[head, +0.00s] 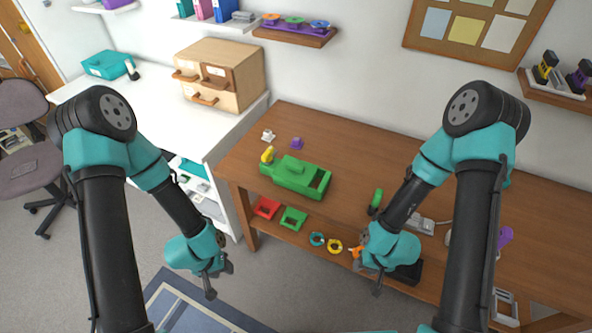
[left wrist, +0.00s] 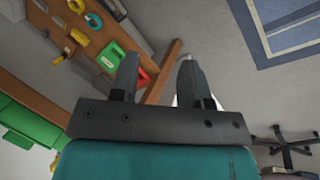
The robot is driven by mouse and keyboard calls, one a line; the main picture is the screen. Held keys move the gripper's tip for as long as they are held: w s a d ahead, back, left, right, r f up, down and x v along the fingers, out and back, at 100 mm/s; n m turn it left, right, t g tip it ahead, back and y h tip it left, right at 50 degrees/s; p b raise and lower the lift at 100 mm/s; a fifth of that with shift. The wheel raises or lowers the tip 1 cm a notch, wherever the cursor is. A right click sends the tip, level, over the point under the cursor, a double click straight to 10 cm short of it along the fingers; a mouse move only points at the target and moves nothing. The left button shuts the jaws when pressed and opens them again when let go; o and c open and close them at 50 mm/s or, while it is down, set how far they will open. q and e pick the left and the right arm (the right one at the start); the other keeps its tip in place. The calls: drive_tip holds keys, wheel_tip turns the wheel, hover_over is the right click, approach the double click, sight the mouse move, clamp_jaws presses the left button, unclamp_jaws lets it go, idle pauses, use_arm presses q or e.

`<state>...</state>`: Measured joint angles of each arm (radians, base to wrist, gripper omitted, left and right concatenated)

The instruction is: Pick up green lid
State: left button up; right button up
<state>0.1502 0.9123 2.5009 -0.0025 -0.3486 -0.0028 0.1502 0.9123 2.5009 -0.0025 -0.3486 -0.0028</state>
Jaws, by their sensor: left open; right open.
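A green box (head: 318,182) stands on the wooden table in the head view. A green piece with a raised knob (head: 293,167), which looks like a lid, lies over its left part; the right end of the box is open. My left gripper (head: 212,280) is open and empty, in front of the table and lower left of the box, well apart from it. In the left wrist view its two fingers (left wrist: 158,70) are spread with nothing between them. My right gripper (head: 367,278) is open near the table's front edge, lower right of the box. I cannot tell its fingertips clearly.
A yellow item (head: 267,155) is at the box's left end. A wooden drawer unit (head: 220,75) stands on the white desk.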

idle(0.5)
use_arm(q)
drive_tip(key=shift+o, duration=1)
drive_tip(key=w+d+r+n, duration=0.1)
drive_tip(key=w+d+r, duration=0.15)
drive_tip(key=w, duration=0.45)
drive_tip(key=w+d+r+n, duration=0.1)
drive_tip(key=w+d+n, duration=0.1)
drive_tip(key=w+d, duration=0.35)
drive_tip(key=w+d+r+n, duration=0.1)
drive_tip(key=w+d+r, duration=0.2)
drive_tip(key=w+r, duration=0.2)
drive_tip(key=w+d+r+n+y, duration=0.1)
drive_tip(key=w+d+r+n, duration=0.1)
drive_tip(key=w+d+r, duration=0.2)
drive_tip(key=w+d+r+n+g+y, duration=0.1)
drive_tip(key=w+d+r, duration=0.3)
drive_tip(key=w+r, duration=0.3)
drive_tip(key=shift+w+d+r+n, duration=0.1)
drive_tip(key=shift+w+r+n, duration=0.2)
drive_tip(key=shift+w, duration=0.15)
drive_tip(key=w+d+r+n+y, duration=0.1)
drive_tip(key=d+r, duration=0.4)
drive_tip(key=r, duration=0.5)
drive_tip(key=shift+w+r+n+y, duration=0.4)
drive_tip(key=shift+w+n, duration=0.5)
drive_tip(key=shift+n, duration=0.2)
